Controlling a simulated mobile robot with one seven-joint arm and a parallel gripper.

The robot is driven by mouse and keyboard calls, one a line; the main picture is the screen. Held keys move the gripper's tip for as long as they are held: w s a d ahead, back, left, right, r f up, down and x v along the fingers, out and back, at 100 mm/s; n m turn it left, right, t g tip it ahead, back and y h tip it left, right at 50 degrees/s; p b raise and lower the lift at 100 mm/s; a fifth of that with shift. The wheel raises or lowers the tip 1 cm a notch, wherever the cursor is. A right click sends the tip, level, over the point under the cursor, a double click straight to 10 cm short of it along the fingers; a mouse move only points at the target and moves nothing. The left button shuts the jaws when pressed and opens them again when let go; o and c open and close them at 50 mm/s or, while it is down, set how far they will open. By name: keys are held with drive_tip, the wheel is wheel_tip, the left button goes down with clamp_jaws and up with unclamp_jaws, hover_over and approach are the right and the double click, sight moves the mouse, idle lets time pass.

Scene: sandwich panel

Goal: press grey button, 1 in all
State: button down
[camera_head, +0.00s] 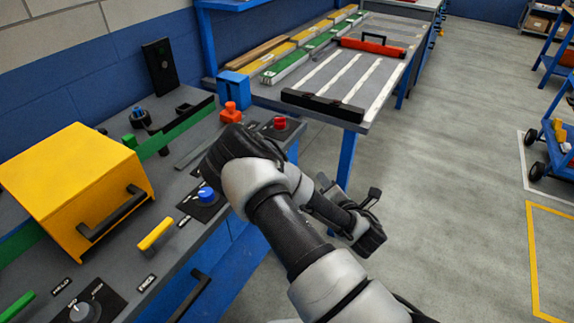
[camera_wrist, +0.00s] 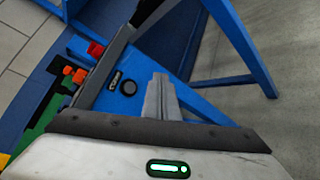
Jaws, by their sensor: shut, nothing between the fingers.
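In the wrist view, a small dark grey round button (camera_wrist: 128,88) sits on the blue front face of the bench (camera_wrist: 185,98), beside a small dark label (camera_wrist: 115,80). My gripper (camera_wrist: 160,80) is shut and empty. Its fingertips show just right of the button and point toward the bench front. I cannot tell the gap to the face. In the head view, my arm hides that part of the bench front, and the button does not show. A grey dial (camera_head: 86,311) is at the panel's lower left in the head view.
The panel top holds a yellow box (camera_head: 65,175), a blue button (camera_head: 207,195), a red button (camera_head: 280,123), an orange block (camera_head: 231,111) and a yellow handle (camera_head: 156,235). A second table (camera_head: 330,75) stands behind.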

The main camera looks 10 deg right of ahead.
drive_tip(key=shift+w+a, duration=0.1)
drive_tip(key=w+a, duration=0.5)
drive_tip(key=a, duration=0.2)
idle(2.2)
drive_tip(key=shift+w+a, duration=0.25)
drive_tip(key=shift+a, duration=0.05)
drive_tip(key=shift+w+a+b, duration=0.25)
drive_tip(key=shift+a+b, duration=0.05)
drive_tip(key=shift+a, duration=0.1)
idle(0.9)
drive_tip(key=shift+s+d, duration=0.5)
drive_tip(key=shift+d, duration=0.2)
